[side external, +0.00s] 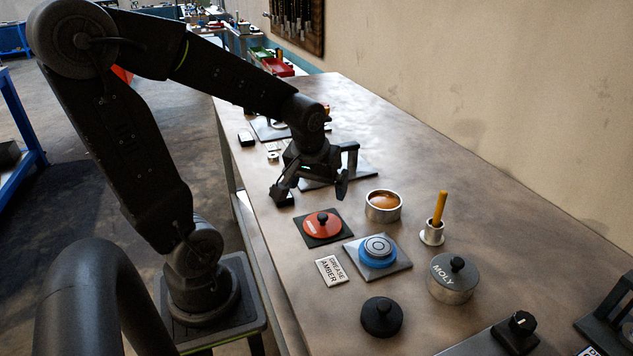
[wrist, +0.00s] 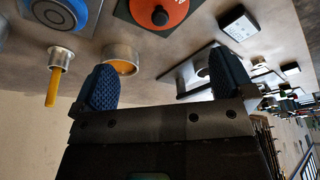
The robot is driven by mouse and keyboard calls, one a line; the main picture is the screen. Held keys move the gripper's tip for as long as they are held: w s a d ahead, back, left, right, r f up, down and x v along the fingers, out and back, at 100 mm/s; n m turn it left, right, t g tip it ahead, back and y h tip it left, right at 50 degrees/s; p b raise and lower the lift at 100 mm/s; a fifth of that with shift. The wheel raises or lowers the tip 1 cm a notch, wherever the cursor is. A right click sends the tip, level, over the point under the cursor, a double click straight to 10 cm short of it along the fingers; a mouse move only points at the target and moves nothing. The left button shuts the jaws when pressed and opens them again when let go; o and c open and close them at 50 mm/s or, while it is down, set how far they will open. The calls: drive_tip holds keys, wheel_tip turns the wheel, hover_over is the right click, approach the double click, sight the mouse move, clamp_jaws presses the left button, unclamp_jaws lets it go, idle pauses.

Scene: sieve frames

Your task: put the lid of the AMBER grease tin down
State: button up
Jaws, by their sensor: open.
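An open metal tin with amber grease (side external: 383,207) stands uncovered on the bench; it also shows in the wrist view (wrist: 121,58). A red-orange lid with a black knob (side external: 315,225) lies flat, knob up, on a dark square pad (side external: 340,236), left of the tin; it also shows at the top of the wrist view (wrist: 172,14). Its lettering is too small to read. A card reading GREASE AMBER (side external: 331,271) lies in front of the pad. My gripper (side external: 313,193) is open and empty, above the bench behind the lid, apart from it; its fingers show in the wrist view (wrist: 164,82).
A blue round piece (side external: 377,258) sits on a grey plate (side external: 402,266). A cup with a yellow-handled tool (side external: 432,236), a lidded MOLY tin (side external: 453,292) and a black knobbed lid (side external: 381,329) stand nearby. Bare bench (side external: 500,240) lies toward the wall.

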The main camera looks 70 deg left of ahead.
drive_tip(key=s+d+r+m+t+h, duration=0.1)
drive_tip(key=s+d+r+m, duration=0.1)
drive_tip(key=d+r+m, duration=0.2)
drive_tip(key=s+d+r+m+t+h, duration=0.1)
drive_tip(key=s+d+r+m+t, duration=0.1)
drive_tip(key=d+m, duration=0.3)
drive_tip(key=s+d+r, duration=0.1)
drive_tip(key=d, duration=0.3)
drive_tip(key=shift+s+d+r, duration=0.15)
drive_tip(key=shift+d+r, duration=0.1)
drive_tip(key=shift+r, duration=0.15)
